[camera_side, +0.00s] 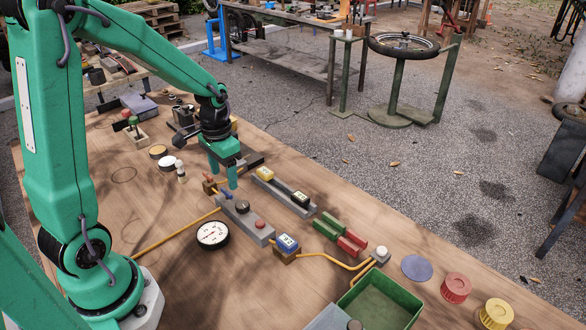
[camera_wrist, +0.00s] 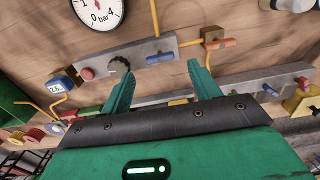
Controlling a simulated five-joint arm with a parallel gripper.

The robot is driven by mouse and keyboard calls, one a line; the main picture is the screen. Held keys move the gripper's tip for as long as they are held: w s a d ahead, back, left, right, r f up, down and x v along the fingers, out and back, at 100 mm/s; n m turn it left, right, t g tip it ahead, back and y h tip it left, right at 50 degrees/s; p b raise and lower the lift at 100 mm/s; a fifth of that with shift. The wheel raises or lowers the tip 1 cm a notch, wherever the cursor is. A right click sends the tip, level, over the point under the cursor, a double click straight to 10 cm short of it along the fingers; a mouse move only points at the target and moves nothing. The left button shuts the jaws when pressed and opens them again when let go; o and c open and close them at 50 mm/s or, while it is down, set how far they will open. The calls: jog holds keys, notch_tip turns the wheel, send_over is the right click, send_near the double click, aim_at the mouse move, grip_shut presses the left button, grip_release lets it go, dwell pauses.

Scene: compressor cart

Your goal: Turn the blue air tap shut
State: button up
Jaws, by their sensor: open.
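The blue air tap (camera_wrist: 160,58) is a small blue lever on the right end of a grey block (camera_wrist: 142,54) in the wrist view. It lies roughly along the block. My gripper (camera_wrist: 162,82) is open and empty. In the wrist view the tap shows just above the gap between its fingertips, without visible contact. In the side view my gripper (camera_side: 223,180) points down over the far left end of the grey block (camera_side: 250,231).
A black knob (camera_side: 242,206) and a red button (camera_side: 260,223) share the block. A round gauge (camera_side: 212,235) lies beside it. An orange hose (camera_side: 168,236) runs across the wooden table. A grey rail with a yellow-topped piece (camera_side: 265,173) stands close behind. A green bin (camera_side: 380,303) sits in front.

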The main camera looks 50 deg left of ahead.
aim_at(226, 192)
jog(key=shift+r, duration=1.75)
jog(key=s+d+r+t, duration=0.5)
jog(key=s+d+r, duration=0.4)
jog(key=s+r, duration=0.2)
jog(key=shift+d+r+t, duration=0.3)
jog(key=shift+d+r, duration=0.1)
jog(key=shift+r, duration=0.1)
